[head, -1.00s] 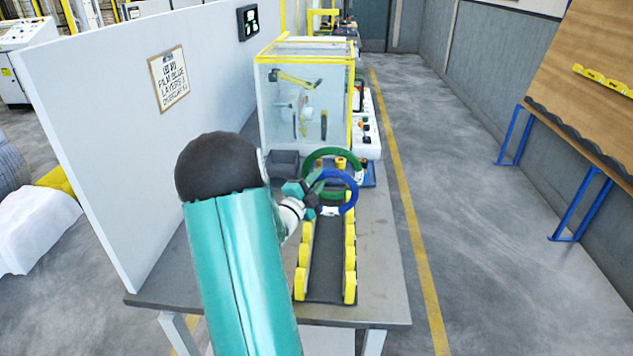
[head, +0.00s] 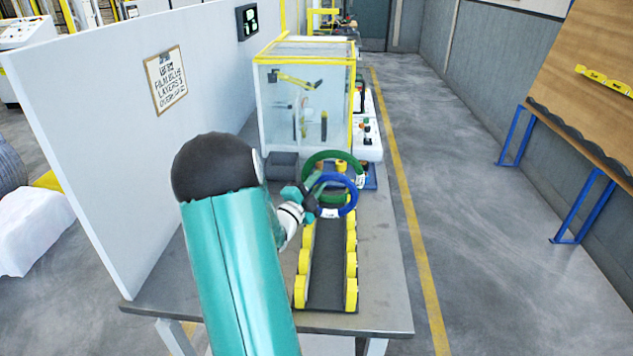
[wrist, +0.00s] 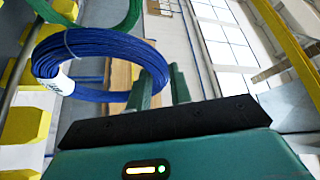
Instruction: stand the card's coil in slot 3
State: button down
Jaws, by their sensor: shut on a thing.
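A blue coil (head: 353,197) with a white label is held upright or nearly so above the far part of the yellow-blocked rack (head: 327,270). My gripper (head: 314,188) is shut on the coil's left side. In the wrist view the blue coil (wrist: 152,66) sits at my green fingers (wrist: 160,88), its label on the left. A green coil (head: 312,158) stands just behind the blue one and also shows in the wrist view (wrist: 122,27). The card (head: 168,80) on the white panel reads film blue, layers 3; its top line is unclear. I cannot read slot numbers.
The near rack slots between yellow blocks are empty. A clear-walled machine with a yellow frame (head: 305,95) stands behind the rack. A grey box (head: 283,164) lies left of the coils. The white panel (head: 95,130) bounds the left side; the bench (head: 383,290) is bare at right.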

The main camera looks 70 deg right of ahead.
notch_tip(320, 180, down, 8)
dwell(0.8)
jog(key=shift+f, duration=0.6)
dwell(0.5)
jog(key=c, duration=1.2)
grip_release()
jog(key=v, duration=1.3)
jog(key=shift+w+a, duration=0.1)
jog(key=shift+a, duration=0.3)
jog(key=shift+w, duration=0.1)
